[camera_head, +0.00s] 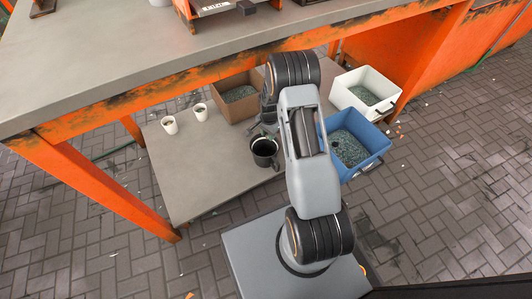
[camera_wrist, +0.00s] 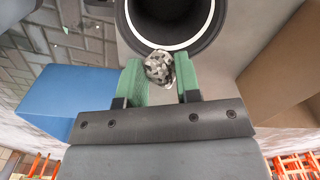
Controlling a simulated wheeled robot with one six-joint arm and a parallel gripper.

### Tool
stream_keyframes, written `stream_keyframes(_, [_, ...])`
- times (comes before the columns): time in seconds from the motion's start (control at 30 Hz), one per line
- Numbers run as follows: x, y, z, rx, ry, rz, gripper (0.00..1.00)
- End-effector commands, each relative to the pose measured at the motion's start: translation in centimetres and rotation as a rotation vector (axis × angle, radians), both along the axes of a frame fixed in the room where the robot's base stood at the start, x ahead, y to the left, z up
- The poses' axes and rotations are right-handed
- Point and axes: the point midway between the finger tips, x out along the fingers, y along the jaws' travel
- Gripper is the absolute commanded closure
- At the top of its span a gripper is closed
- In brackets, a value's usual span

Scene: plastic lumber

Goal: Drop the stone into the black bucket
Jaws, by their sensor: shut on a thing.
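The stone (camera_wrist: 160,68) is grey and speckled, and it sits between the green fingers of my gripper (camera_wrist: 161,77) in the wrist view. My gripper is shut on it. The black bucket (camera_wrist: 172,18) has a pale rim and shows at the top of the wrist view, partly cut off. The stone overlaps the near edge of its rim in the picture; I cannot tell the height between them. In the head view the black bucket (camera_head: 265,148) stands upright on the low grey shelf, next to my arm. The stone is not discernible there.
A blue bin (camera_head: 350,144) and a white bin (camera_head: 363,91) with granules stand right of my arm. A cardboard box (camera_head: 238,97) is behind the bucket. Two white cups (camera_head: 169,125) (camera_head: 200,112) stand on the shelf (camera_head: 190,180). An orange-framed table (camera_head: 120,60) overhangs the shelf.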

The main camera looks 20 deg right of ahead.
Motion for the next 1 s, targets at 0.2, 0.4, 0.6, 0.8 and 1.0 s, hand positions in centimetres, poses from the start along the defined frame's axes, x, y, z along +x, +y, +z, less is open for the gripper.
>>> stream_keyframes(0.2, [0.1,0.1,-1.6,0.0,-0.001,0.002,0.93])
stream_keyframes(0.4, [0.0,0.0,-3.8,0.0,0.0,0.0,0.93])
stream_keyframes(0.6, [0.1,0.0,-5.5,0.0,0.0,0.001,0.93])
stream_keyframes(0.8, [0.1,0.1,-5.8,0.0,-0.001,0.002,0.93])
stream_keyframes(1.0, [0.1,0.1,-5.7,0.0,0.0,0.002,0.64])
